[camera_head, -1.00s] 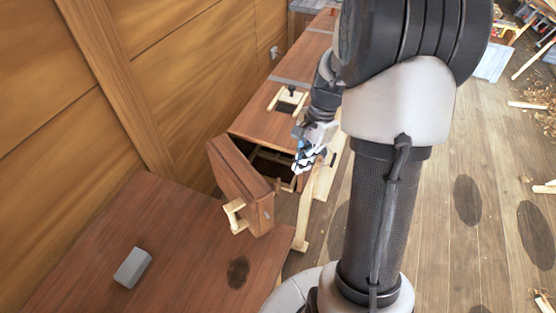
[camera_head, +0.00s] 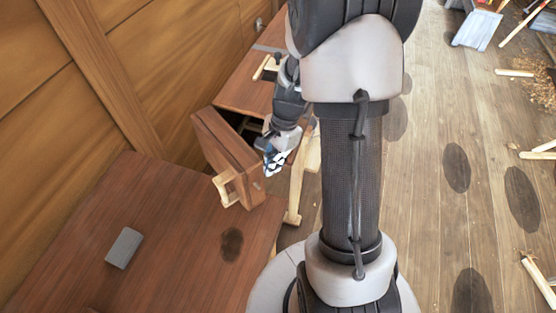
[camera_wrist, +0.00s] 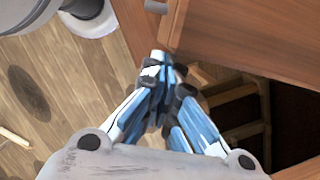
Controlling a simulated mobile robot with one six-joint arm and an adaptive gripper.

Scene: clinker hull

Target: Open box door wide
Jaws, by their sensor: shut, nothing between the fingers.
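The box door (camera_head: 228,155) is a reddish-brown wooden panel with a pale wooden handle (camera_head: 226,187) on its outer face. It stands ajar from the wooden box (camera_head: 243,92), and a dark opening shows behind it. In the wrist view the door (camera_wrist: 240,35) fills the upper right, and the box's dark inside (camera_wrist: 285,125) with pale slats lies below it. My gripper (camera_head: 272,166) is shut and empty at the door's free edge, on the inner side. In the wrist view my gripper's fingertips (camera_wrist: 163,62) are together close to that edge; I cannot tell whether they touch it.
A brown wooden surface (camera_head: 110,215) with a grey block (camera_head: 123,248) lies in front of the door. A plank wall (camera_head: 120,70) runs along the left. The plank floor (camera_head: 430,220) at the right is mostly clear, with wood scraps at its edge.

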